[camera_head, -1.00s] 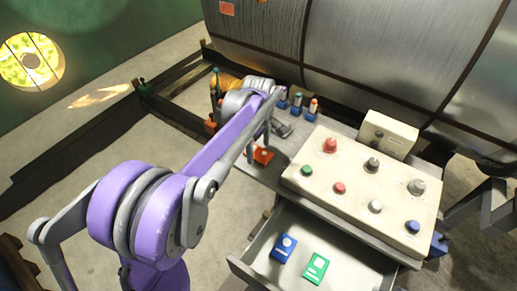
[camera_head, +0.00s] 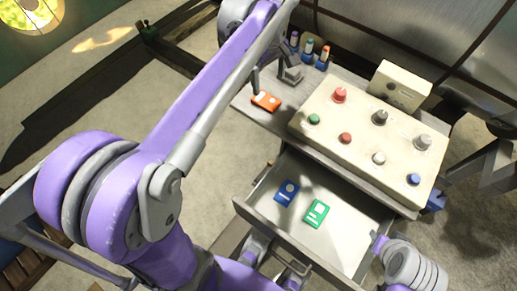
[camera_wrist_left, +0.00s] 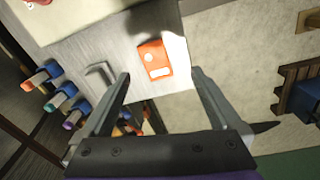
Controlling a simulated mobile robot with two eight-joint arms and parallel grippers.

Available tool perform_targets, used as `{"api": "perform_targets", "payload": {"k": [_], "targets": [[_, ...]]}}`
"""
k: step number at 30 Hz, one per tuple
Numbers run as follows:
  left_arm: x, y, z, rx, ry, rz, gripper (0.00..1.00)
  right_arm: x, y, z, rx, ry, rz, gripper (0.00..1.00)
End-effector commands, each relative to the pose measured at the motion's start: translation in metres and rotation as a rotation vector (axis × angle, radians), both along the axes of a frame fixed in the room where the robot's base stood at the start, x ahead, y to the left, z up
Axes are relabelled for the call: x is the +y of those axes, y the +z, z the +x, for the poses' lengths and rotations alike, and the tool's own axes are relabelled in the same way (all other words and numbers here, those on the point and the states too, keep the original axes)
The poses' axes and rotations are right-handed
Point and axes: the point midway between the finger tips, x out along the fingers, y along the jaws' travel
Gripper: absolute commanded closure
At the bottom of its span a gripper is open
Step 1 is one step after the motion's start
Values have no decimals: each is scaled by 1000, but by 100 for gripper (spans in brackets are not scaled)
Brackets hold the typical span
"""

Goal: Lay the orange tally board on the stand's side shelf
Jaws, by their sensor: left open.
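The orange tally board (camera_head: 266,102) lies flat on the grey side shelf (camera_head: 246,104) of the stand, left of the button panel. It also shows in the left wrist view (camera_wrist_left: 155,59), just beyond the fingertips, near the shelf's edge. My left gripper (camera_head: 273,82) is open and empty, with its fingers apart from the board. In the left wrist view the board lies in line with the gap between the fingers (camera_wrist_left: 161,74).
The cream button panel (camera_head: 365,137) stands right of the board. Several coloured-cap markers (camera_head: 309,47) stand at the shelf's back. An open drawer (camera_head: 345,232) below holds a blue board (camera_head: 286,192) and a green board (camera_head: 317,213). A large metal coil fills the back.

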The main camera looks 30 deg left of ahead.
Motion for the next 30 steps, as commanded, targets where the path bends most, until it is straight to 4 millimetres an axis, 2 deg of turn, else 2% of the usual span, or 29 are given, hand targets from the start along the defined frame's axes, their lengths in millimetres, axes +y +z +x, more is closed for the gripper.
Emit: {"api": "perform_targets", "payload": {"k": [1,3,9,12,15,20,30], "targets": [[-12,-6,-20,-31,-109,13,3,0,0,0,0,0,0,73],[-27,-17,-45,-79,-282,38,3,0,0,0,0,0,0,73],[-60,-64,-120,-212,-769,151,3,0,0,0,0,0,0,73],[-71,-88,-150,-262,-965,213,3,0,0,0,0,0,0,73],[-78,-108,-172,-295,-1107,264,3,0,0,0,0,0,0,73],[-82,-122,-187,-320,-1214,307,3,0,0,0,0,0,0,73],[-82,-123,-188,-321,-1225,312,3,0,0,0,0,0,0,73]]}}
